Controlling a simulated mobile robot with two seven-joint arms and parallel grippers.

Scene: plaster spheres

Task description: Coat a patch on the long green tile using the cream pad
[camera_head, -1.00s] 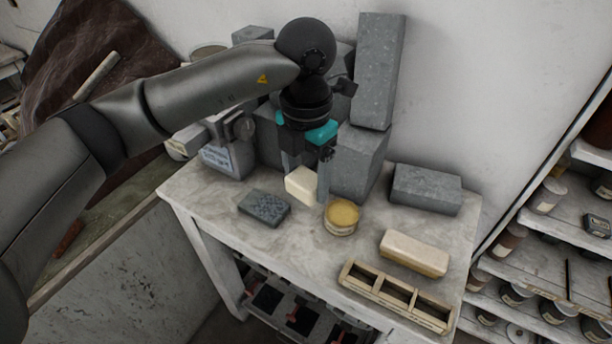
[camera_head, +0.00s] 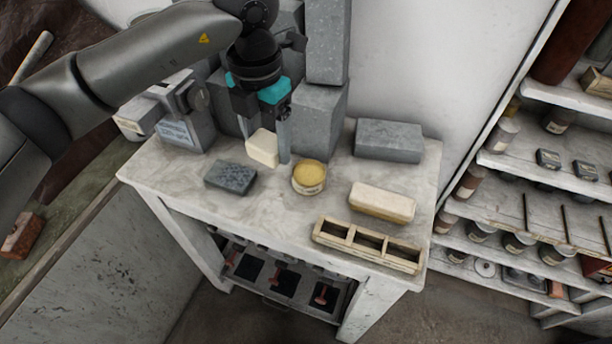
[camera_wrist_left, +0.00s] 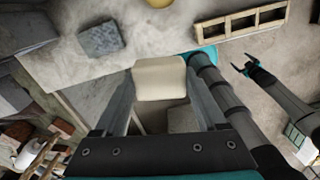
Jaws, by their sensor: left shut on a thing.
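The cream pad (camera_head: 263,147) is a pale block with rounded edges. My left gripper (camera_head: 265,152) is shut on it, with a finger at each side, and holds it above the table's back left part. In the left wrist view the pad (camera_wrist_left: 160,78) shows between the fingers. A round tin (camera_head: 309,178) with a yellow top or filling stands to the right of the pad. I see no long green tile in these views. My right gripper (camera_wrist_left: 246,67) is small in the left wrist view, its fingers apart and empty.
On the marble-topped table (camera_head: 190,195) are a dark grey block (camera_head: 231,178), a long cream block (camera_head: 382,202), a wooden divided tray (camera_head: 368,245) and a grey stone block (camera_head: 388,140). Tall grey blocks (camera_head: 314,120) stand behind the gripper. Shelves (camera_head: 540,160) stand at right.

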